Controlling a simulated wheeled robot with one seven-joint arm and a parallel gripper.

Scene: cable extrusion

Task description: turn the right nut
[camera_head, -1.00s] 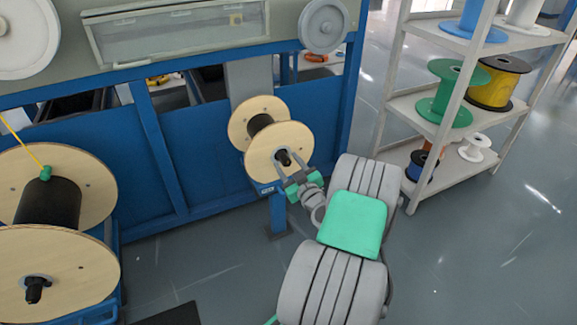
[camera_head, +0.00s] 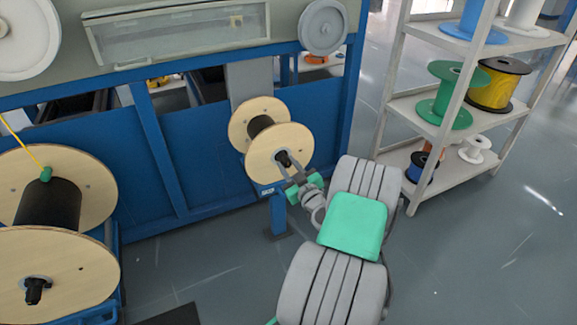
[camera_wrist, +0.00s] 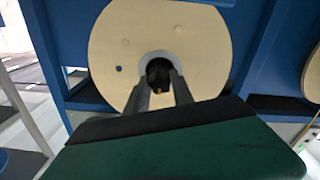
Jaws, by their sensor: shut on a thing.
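The right nut (camera_head: 281,156) is a small dark piece on the shaft end at the centre of the small wooden spool's (camera_head: 262,167) near face. In the wrist view the nut (camera_wrist: 158,69) sits inside a grey ring on the pale disc. My gripper (camera_head: 287,162) is at the nut. In the wrist view its two grey fingers (camera_wrist: 161,84) reach in from below, one on each side of the nut, and are shut on it. The fingers partly hide the lower part of the ring and nut.
A larger wooden spool (camera_head: 62,270) with black core and yellow cable stands at the left. A blue machine frame (camera_head: 215,165) is behind the small spool. A shelf (camera_head: 425,105) with coloured reels stands at the right. Grey floor lies open between.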

